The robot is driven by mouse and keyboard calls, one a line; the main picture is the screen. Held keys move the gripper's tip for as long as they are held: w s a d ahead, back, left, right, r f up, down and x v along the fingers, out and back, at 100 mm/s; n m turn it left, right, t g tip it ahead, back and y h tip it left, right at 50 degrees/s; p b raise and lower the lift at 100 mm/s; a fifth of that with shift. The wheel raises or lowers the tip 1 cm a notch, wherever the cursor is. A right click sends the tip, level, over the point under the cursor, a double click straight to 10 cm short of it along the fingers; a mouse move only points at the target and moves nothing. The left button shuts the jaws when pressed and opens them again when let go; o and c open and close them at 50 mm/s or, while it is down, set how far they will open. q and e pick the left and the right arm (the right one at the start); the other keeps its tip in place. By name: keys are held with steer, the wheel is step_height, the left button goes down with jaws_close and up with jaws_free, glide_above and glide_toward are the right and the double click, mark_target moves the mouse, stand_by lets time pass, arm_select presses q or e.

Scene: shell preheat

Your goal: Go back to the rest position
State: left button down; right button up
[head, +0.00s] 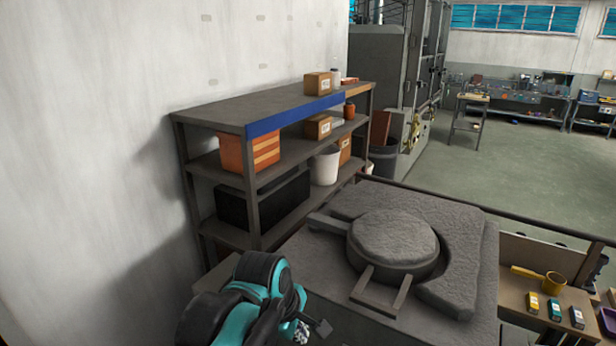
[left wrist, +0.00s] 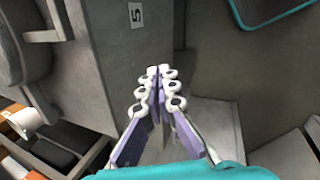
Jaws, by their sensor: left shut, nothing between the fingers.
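My left gripper (head: 305,335) shows at the bottom edge of the head view, at the end of my teal and black arm, mostly cut off. In the left wrist view the left gripper (left wrist: 157,75) is shut, its purple and white fingers together with nothing between them. It is clear of the grey block (left wrist: 110,60) with a "5" label beside it. My right gripper is in neither view.
A grey stone-like station (head: 465,270) with a round lid (head: 393,240) stands right of my left arm. A shelf (head: 215,118) with boxes stands against the left wall. Open floor (head: 540,170) lies beyond.

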arm_select(q)
steer(key=s+a+f+m+t+y+b, duration=0.1)
steer(key=s+a+f+m+t+b, duration=0.1)
steer(key=s+a+f+m+b, duration=0.2)
steer(key=s+a+f+m+t+y+b, duration=0.1)
steer(key=s+a+f+m+b, duration=0.4)
steer(key=f, duration=1.4)
steer(key=a+m+b, duration=0.4)
steer(key=a+b, duration=0.1)
steer(key=a, duration=0.2)
steer(key=shift+a+f+m+t, duration=0.15)
steer(key=shift+f+m+t, duration=0.2)
steer(key=shift+m+t, duration=0.05)
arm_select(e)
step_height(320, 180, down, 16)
